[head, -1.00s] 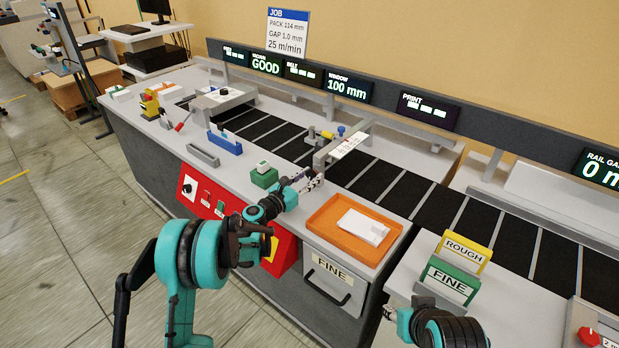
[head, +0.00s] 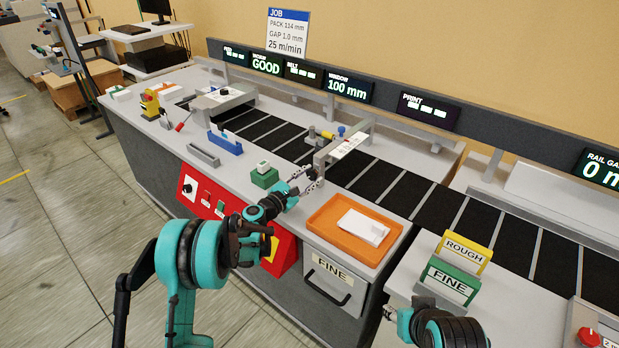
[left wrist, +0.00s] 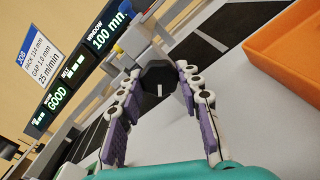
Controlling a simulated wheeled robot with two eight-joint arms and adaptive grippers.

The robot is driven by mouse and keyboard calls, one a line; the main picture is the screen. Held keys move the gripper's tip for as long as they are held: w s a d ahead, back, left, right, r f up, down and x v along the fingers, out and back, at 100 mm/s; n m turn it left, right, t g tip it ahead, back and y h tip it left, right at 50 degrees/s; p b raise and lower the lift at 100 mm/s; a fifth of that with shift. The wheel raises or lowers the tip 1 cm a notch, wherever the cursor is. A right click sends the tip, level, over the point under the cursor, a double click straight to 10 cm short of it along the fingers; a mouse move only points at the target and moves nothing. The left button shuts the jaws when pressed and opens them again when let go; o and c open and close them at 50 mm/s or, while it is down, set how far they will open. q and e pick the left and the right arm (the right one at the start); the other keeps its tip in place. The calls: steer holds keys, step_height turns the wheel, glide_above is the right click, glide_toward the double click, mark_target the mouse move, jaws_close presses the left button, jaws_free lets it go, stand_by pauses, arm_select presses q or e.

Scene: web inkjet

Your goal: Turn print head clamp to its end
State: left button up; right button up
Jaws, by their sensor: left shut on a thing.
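The print head clamp is a dark knob (left wrist: 158,77) with a light mark, at the front of the print head bridge (head: 346,148) over the belt. My left gripper (head: 308,178) is at that knob. In the left wrist view its two purple-padded fingers (left wrist: 160,95) are on either side of the knob, and the gripper is shut on it. In the head view the fingers partly hide the knob. My right gripper (head: 389,313) shows only as a small part at the bottom, and its fingers cannot be made out.
An orange tray (head: 318,245) with white packs lies right of the left gripper. A green block (head: 264,179) stands to its left. The black belt (head: 395,190) runs behind. FINE (head: 450,282) and ROUGH (head: 464,252) cards stand at the right.

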stand_by(0.3)
arm_select(q)
steer(key=o, duration=1.2)
steer(key=shift+c, duration=0.2)
steer(key=v, duration=1.2)
